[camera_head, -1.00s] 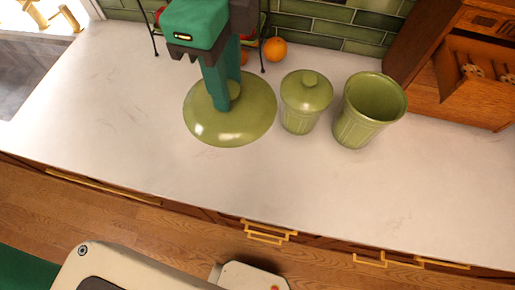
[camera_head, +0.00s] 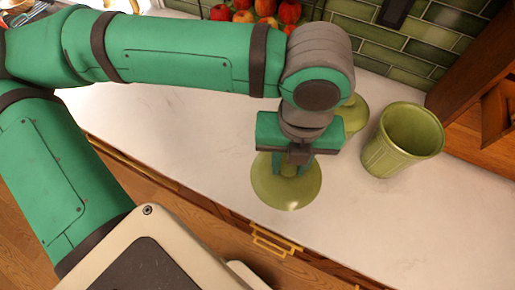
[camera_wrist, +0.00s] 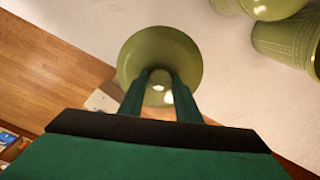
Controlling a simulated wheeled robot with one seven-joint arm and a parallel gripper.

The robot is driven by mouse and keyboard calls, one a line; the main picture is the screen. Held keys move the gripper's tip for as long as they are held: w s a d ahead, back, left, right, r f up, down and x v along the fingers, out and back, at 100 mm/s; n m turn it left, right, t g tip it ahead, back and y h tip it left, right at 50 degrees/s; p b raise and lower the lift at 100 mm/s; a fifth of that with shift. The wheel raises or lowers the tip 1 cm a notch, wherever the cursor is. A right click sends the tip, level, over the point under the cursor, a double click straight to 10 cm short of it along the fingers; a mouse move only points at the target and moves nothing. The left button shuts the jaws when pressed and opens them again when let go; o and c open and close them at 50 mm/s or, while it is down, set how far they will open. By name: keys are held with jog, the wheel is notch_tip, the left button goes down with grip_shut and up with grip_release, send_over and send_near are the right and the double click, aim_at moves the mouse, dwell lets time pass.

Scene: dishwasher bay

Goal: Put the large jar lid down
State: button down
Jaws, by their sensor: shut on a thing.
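The large jar lid (camera_head: 268,190) is a round, glossy green disc with a small knob. My gripper (camera_head: 288,170) is shut on its knob from above, with the fingers on either side. The wrist view shows the lid (camera_wrist: 140,60) beyond my two fingers (camera_wrist: 160,85), overlapping the counter's front edge. I cannot tell whether the lid touches the counter. An open green jar (camera_head: 385,155) stands upright to the right. A smaller lidded green jar (camera_head: 355,112) is mostly hidden behind my gripper.
The white counter (camera_head: 190,140) is clear to the left of the lid. A stand with red and orange fruit (camera_head: 265,8) is at the back by the green tile wall. A wooden cabinet (camera_head: 480,60) is at the right.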

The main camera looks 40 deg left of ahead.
jog(key=shift+w+a+f, duration=0.85)
jog(key=shift+a+f, duration=1.2)
jog(key=shift+f, duration=0.05)
jog(key=shift+w+a+f, duration=0.8)
jog(key=shift+a+f, duration=1.3)
jog(key=shift+f, duration=0.05)
jog(key=shift+w+a+f, duration=0.85)
jog(key=shift+a+f, duration=1.2)
jog(key=shift+f, duration=0.05)
jog(key=shift+f, duration=0.1)
jog(key=c, duration=1.3)
grip_release()
jog(key=shift+s, duration=0.1)
